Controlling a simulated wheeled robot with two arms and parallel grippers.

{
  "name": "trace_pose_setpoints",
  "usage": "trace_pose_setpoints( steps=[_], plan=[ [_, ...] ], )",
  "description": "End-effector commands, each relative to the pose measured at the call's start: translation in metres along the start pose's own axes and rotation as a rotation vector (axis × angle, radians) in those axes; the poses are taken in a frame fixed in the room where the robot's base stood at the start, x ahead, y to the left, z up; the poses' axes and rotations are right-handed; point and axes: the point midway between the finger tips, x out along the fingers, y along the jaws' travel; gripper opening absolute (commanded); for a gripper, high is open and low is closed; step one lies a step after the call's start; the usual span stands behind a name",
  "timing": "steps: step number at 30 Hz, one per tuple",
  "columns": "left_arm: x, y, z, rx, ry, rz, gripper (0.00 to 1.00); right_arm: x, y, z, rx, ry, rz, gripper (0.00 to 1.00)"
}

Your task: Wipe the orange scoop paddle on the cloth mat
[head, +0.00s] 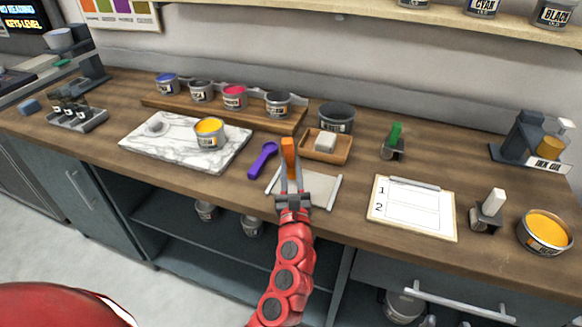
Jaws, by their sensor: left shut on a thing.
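My left gripper (291,172) is shut on the orange scoop paddle (288,148), which points up and away from the jaws. The pale cloth mat (325,190) lies on the counter near its front edge, partly hidden behind the gripper. The gripper and paddle appear over the mat's left part and far edge. I cannot tell whether the paddle touches the mat. A purple scoop (263,159) lies just left of the mat. My right gripper is not in view.
A wooden tray with a white block (326,142) stands just behind the mat. A marble slab (165,150) with an open yellow ink tin (209,132) is to the left. A clipboard (413,207) and a large yellow tin (545,232) are to the right.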

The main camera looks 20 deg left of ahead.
Motion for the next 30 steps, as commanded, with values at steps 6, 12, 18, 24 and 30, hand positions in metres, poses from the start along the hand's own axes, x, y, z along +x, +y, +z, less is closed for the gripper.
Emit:
trace_pose_setpoints(
  steps=[6,12,18,24,30],
  plan=[
    [-0.001,0.0,-0.004,0.001,-0.001,-0.001,0.0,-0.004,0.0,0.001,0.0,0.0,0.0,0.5],
    [-0.002,0.0,-0.008,0.001,-0.001,-0.002,0.0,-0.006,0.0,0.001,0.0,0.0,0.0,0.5],
    [-0.003,-0.003,-0.007,0.0,-0.001,-0.003,0.0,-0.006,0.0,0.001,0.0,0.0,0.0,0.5],
    [-0.008,-0.014,-0.008,0.0,0.0,-0.003,0.0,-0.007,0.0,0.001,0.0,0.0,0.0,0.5],
    [-0.011,-0.021,-0.008,0.0,0.0,-0.002,0.0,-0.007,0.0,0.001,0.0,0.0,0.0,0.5]
  ],
)
